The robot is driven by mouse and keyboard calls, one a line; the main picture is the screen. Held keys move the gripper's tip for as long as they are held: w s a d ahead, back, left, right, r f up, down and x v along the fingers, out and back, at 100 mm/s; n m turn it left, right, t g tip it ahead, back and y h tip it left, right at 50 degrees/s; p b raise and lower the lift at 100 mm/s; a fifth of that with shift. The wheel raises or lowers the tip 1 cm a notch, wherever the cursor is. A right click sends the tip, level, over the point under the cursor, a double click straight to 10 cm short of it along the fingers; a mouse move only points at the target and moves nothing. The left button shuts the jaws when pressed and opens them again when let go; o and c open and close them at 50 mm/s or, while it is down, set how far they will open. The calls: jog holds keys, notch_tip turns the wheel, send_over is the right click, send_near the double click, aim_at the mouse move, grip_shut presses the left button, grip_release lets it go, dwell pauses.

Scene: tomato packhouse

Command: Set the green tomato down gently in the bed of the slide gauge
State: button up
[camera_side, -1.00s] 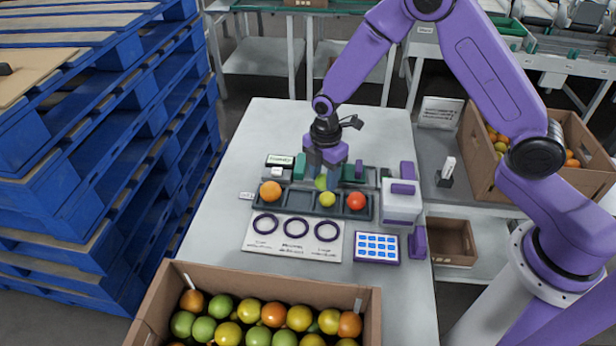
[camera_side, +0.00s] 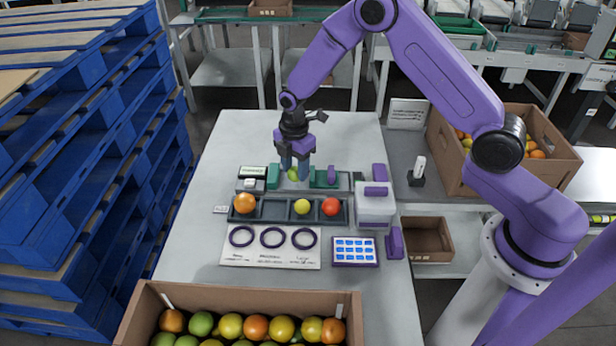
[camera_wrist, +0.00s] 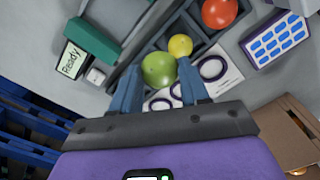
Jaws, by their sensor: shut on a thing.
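My gripper (camera_side: 294,171) is shut on the green tomato (camera_side: 293,175), one blue-grey finger on each side. The tomato also shows between the fingers in the wrist view (camera_wrist: 158,69). The slide gauge has green blocks, the left one (camera_side: 273,176) beside the tomato and another to its right, and a purple handle (camera_side: 332,174). In the side view the tomato lines up with the gap between the blocks, over the bed. The fingers and tomato cover much of the bed, and I cannot tell whether the tomato touches it. The gauge's display (camera_wrist: 72,58) reads "Ready".
In front of the gauge, a dark tray (camera_side: 273,214) holds an orange tomato (camera_side: 245,203), a yellow one (camera_side: 302,207) and a red one (camera_side: 331,206). A card with three purple rings (camera_side: 272,256), a blue-keyed pad (camera_side: 355,251) and a tomato crate (camera_side: 143,312) lie nearer.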

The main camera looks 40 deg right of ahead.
jog(key=w+d+f, duration=0.1)
jog(key=w, duration=0.1)
jog(key=w+d+f, duration=0.1)
jog(key=w+d, duration=0.1)
jog(key=w+d+f, duration=0.1)
jog(key=w+d, duration=0.1)
jog(key=shift+w+f, duration=0.35)
jog(key=shift+w, duration=0.05)
jog(key=shift+f, duration=1.85)
jog(key=shift+f, duration=0.55)
jog(key=o, duration=0.8)
jog(key=shift+c, duration=1.3)
notch_tip(320, 180, up, 7)
